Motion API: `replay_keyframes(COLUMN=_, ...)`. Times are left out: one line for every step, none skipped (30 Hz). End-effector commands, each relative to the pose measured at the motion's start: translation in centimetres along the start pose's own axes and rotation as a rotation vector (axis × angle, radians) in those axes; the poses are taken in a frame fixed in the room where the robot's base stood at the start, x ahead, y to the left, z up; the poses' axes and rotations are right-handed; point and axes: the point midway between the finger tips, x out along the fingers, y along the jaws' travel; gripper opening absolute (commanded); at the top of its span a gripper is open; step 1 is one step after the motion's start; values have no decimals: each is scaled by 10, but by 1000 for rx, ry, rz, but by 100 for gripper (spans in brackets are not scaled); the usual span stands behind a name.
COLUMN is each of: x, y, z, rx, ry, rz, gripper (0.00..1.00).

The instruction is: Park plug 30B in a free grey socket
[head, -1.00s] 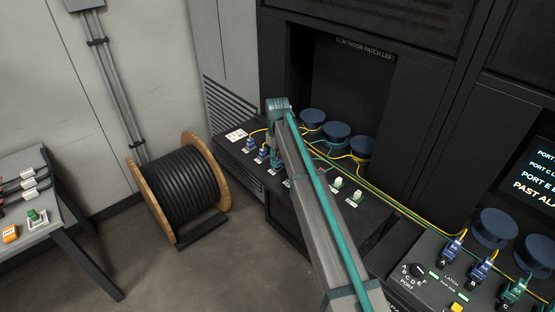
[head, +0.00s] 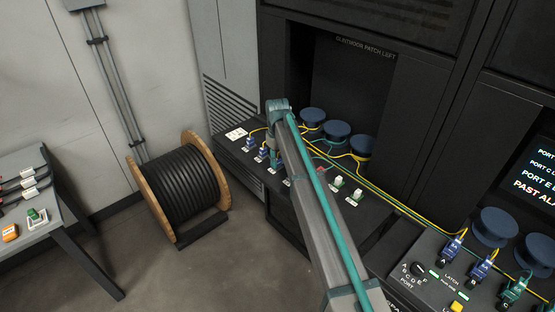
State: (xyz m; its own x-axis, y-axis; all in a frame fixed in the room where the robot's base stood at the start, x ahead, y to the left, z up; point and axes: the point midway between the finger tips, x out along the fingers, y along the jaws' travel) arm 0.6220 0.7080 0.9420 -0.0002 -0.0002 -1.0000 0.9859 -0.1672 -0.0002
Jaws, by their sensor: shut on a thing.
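My arm reaches over the left patch shelf (head: 372,222) and bends down at its teal joint (head: 280,106). Its own links hide my gripper and whatever is in it. Two blue plugs stand at the shelf's left end, one (head: 250,143) at the far edge and another (head: 263,153) beside it. Two pale upright pieces stand right of my arm, one (head: 338,181) and another (head: 356,194); I cannot tell whether they are sockets or caps. Plug 30B cannot be picked out, as the labels are too small to read. A small red patch shows just right of my arm.
Three dark blue round drums (head: 337,131) line the back of the shelf. Yellow cables (head: 400,205) run to the right panel, with blue plugs (head: 453,248) and a teal plug (head: 512,291). A cable reel (head: 182,187) stands on the floor. A side table (head: 50,235) is at left.

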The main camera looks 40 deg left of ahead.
Motion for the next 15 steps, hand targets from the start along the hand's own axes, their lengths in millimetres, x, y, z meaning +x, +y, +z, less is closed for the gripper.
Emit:
replay_keyframes(x=1, y=0, z=0, rx=0, ry=0, rz=0, gripper=0)
replay_keyframes(x=2, y=0, z=0, rx=0, ry=0, rz=0, gripper=0)
replay_keyframes(x=2, y=0, z=0, rx=0, ry=0, rz=0, gripper=0)
replay_keyframes(x=2, y=0, z=0, rx=0, ry=0, rz=0, gripper=0)
replay_keyframes(x=2, y=0, z=0, rx=0, ry=0, rz=0, gripper=0)
replay_keyframes(x=2, y=0, z=0, rx=0, ry=0, rz=0, gripper=29)
replay_keyframes(x=2, y=0, z=0, rx=0, ry=0, rz=0, gripper=34)
replay_keyframes(x=2, y=0, z=0, rx=0, ry=0, rz=0, gripper=39)
replay_keyframes(x=2, y=0, z=0, rx=0, ry=0, rz=0, gripper=46)
replay_keyframes(x=2, y=0, z=0, rx=0, ry=0, rz=0, gripper=51)
replay_keyframes(x=2, y=0, z=0, rx=0, ry=0, rz=0, gripper=56)
replay_keyframes(x=2, y=0, z=0, rx=0, ry=0, rz=0, gripper=57)
replay_keyframes(x=2, y=0, z=0, rx=0, ry=0, rz=0, gripper=57)
replay_keyframes(x=2, y=0, z=0, rx=0, ry=0, rz=0, gripper=57)
replay_keyframes(x=2, y=0, z=0, rx=0, ry=0, rz=0, gripper=57)
